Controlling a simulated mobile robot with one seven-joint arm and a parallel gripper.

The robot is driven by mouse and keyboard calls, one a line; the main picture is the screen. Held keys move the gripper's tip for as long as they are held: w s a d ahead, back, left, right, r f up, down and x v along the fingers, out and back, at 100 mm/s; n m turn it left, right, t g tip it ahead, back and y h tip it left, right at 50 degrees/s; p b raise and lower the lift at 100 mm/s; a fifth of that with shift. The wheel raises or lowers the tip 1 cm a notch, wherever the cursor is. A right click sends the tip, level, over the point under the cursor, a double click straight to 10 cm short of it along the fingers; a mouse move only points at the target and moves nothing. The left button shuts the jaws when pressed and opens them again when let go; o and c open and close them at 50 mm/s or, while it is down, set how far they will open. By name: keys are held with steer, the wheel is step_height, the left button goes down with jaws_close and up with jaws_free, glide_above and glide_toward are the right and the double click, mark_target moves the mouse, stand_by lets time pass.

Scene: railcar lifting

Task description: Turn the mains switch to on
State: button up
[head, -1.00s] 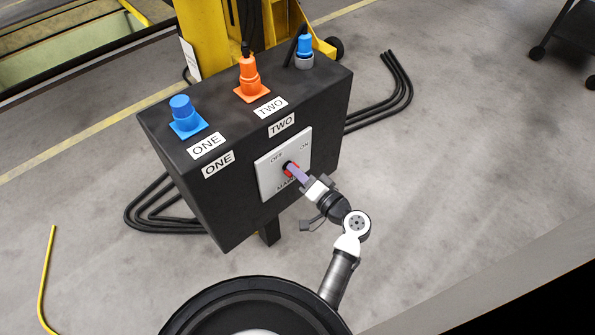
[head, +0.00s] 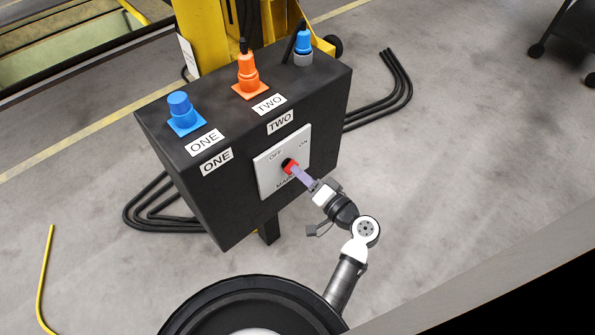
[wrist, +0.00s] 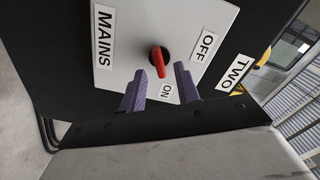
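The mains switch is a red rotary knob (head: 288,165) on a light grey plate (head: 267,180) on the front of the black control box (head: 190,190). In the wrist view the red knob (wrist: 158,58) shows clearly, and its handle points roughly towards the ON label (wrist: 167,90), away from the OFF label (wrist: 205,45). My gripper (head: 302,176) is in front of the plate. In the wrist view its two purple fingers (wrist: 160,72) are spread apart, with the knob visible beyond the gap and nothing held. The fingers look clear of the knob.
A yellow post (head: 205,35) stands behind. Black cables (head: 155,210) lie on the floor beside the box. The floor to the right is open.

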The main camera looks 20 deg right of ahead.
steer(key=b+v, duration=0.2)
steer(key=v, duration=0.9)
steer(key=shift+b, duration=0.3)
steer(key=shift+s, duration=0.15)
